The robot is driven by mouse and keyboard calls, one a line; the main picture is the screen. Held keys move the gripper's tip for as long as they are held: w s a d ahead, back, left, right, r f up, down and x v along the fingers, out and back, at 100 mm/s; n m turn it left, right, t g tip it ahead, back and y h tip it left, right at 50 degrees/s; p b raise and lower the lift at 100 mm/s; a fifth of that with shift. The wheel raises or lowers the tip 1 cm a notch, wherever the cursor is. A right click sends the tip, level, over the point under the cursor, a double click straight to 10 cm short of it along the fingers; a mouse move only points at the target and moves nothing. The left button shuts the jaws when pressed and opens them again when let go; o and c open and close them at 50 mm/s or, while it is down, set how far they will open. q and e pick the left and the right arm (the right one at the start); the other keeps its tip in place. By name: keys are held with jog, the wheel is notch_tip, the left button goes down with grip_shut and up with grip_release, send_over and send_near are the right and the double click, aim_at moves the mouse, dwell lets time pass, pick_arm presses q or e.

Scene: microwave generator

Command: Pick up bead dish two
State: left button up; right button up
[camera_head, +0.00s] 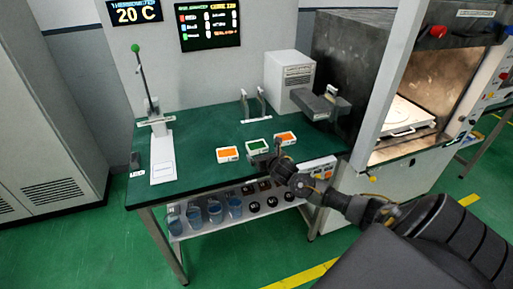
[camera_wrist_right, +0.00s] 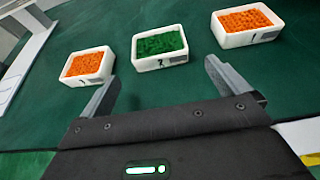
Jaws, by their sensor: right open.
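Bead dish two is a small white dish of green beads (camera_head: 258,145), in the middle of a row of three dishes on the green table. In the right wrist view the dish (camera_wrist_right: 160,48) shows a "2" on its front wall. My right gripper (camera_wrist_right: 160,85) is open and empty, with its fingers apart on the near side of that dish. In the head view my right gripper (camera_head: 262,160) is at the near side of the dish, partly over the table's front. I cannot tell its height above the table. My left gripper is not in view.
Dishes of orange beads stand to the left (camera_head: 228,155) and right (camera_head: 285,138) of it. A stand with a green-tipped rod (camera_head: 160,150) is at the table's left. A white device (camera_head: 290,80) stands at the back. The open furnace chamber (camera_head: 400,115) is to the right.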

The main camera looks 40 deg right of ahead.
aim_at(260, 150)
jog(key=shift+p+x, duration=0.6)
jog(key=shift+x, duration=1.95)
jog(key=shift+c, duration=0.3)
jog(key=c, duration=1)
